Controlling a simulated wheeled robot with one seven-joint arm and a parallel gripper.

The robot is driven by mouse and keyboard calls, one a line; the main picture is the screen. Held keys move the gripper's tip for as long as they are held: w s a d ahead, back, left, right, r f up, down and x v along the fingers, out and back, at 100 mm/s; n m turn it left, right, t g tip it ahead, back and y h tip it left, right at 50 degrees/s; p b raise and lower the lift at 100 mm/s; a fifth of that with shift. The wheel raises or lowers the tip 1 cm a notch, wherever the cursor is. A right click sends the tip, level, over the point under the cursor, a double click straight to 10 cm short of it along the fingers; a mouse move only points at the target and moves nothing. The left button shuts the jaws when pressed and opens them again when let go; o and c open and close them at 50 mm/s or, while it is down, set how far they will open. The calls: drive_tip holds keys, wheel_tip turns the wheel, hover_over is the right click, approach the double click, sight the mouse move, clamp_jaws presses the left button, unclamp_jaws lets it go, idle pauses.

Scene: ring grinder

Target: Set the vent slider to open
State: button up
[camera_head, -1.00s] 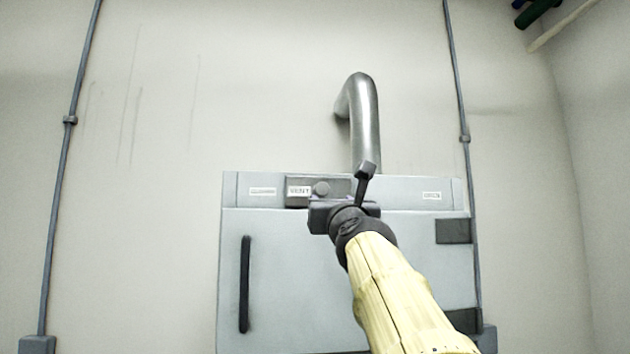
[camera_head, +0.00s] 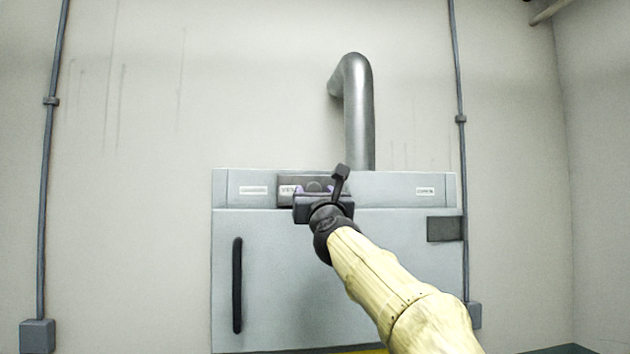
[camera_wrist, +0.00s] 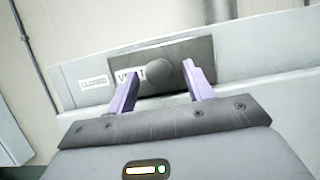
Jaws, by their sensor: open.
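The vent slider is a round grey knob (camera_wrist: 160,74) on a dark plate (camera_wrist: 205,52) with a VENT label (camera_wrist: 128,75). In the wrist view the knob lies between the two purple fingers of my gripper (camera_wrist: 160,88), close to their tips; I cannot tell whether they touch it. The fingers are apart. A CLOSED label (camera_wrist: 94,82) sits left of the plate. In the head view my gripper (camera_head: 315,190) is in front of the vent plate (camera_head: 285,181), and the knob (camera_head: 313,186) is partly hidden behind it. A small label (camera_head: 425,191), too blurred to read, is at the panel's right.
The plate is on the upper panel of a grey cabinet (camera_head: 390,188). Below are a door with a black vertical handle (camera_head: 237,285) and a dark block (camera_head: 444,229). A metal pipe (camera_head: 358,115) rises above. Conduits run along the wall on both sides.

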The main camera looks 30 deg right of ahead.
drive_tip(key=shift+w+r, duration=0.15)
drive_tip(key=shift+w, duration=0.3)
clamp_jaws()
drive_tip(key=shift+s, duration=0.1)
drive_tip(key=shift+s+d+b, duration=0.1)
drive_tip(key=shift+d+b, duration=0.1)
drive_tip(key=shift+b, duration=0.1)
